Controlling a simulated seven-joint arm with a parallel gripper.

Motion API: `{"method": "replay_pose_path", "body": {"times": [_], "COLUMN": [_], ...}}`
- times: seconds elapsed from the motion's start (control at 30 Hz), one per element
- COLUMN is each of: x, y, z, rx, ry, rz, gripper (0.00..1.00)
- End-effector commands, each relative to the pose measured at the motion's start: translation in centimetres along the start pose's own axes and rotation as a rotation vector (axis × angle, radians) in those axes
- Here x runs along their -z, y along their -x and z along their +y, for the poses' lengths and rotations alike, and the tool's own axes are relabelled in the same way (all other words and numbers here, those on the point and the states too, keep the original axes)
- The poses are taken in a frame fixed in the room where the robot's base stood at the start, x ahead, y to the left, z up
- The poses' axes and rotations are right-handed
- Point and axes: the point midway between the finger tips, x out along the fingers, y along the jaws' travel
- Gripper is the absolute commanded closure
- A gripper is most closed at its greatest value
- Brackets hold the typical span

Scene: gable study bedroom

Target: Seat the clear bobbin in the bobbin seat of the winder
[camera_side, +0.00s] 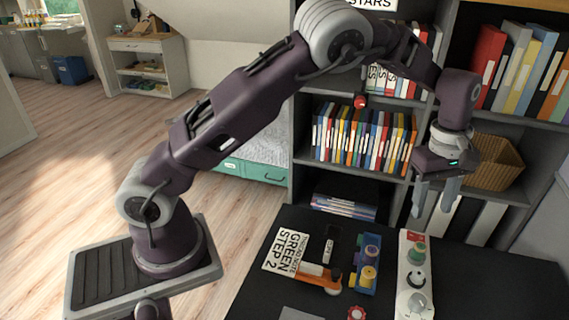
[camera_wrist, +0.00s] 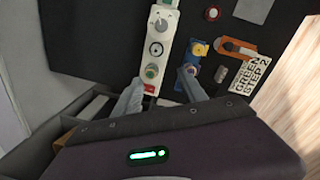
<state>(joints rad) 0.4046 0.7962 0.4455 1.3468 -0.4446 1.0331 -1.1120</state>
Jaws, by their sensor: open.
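The white winder (camera_side: 403,290) stands on the black desk, with a green-topped spool (camera_side: 417,253), a round grey dial (camera_side: 416,278) and a knob along it. It also shows in the wrist view (camera_wrist: 146,62). I cannot tell which round part is the bobbin seat. Left of it is a blue rack (camera_side: 359,285) carrying a yellow bobbin (camera_side: 369,274) and a bluish round piece (camera_side: 371,252). I cannot make out the clear bobbin with certainty. My gripper (camera_side: 432,208) is open and empty, above the far end of the winder; its fingers show in the wrist view (camera_wrist: 161,78).
An orange-handled tool (camera_side: 315,273), a dark item (camera_side: 329,244) and a printed card (camera_side: 286,250) lie left of the rack. A red round piece (camera_side: 356,313) is at the front. Bookshelves (camera_side: 352,182) and a wicker basket (camera_side: 496,161) stand behind. The desk's right side is clear.

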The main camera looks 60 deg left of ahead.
Motion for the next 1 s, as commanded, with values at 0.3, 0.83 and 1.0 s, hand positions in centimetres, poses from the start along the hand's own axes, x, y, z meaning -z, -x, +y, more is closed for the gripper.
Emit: {"method": "replay_pose_path", "body": {"times": [0.3,0.83,1.0], "x": [-0.6,-2.5,-2.5], "y": [18.9,17.0,17.0], "z": [-18.7,-34.1,-34.1], "rx": [-0.251,-0.211,-0.212], "ry": [-0.665,-1.248,-1.246], "rz": [0.065,0.426,0.425], "gripper": [0.51,0.51,0.51]}}
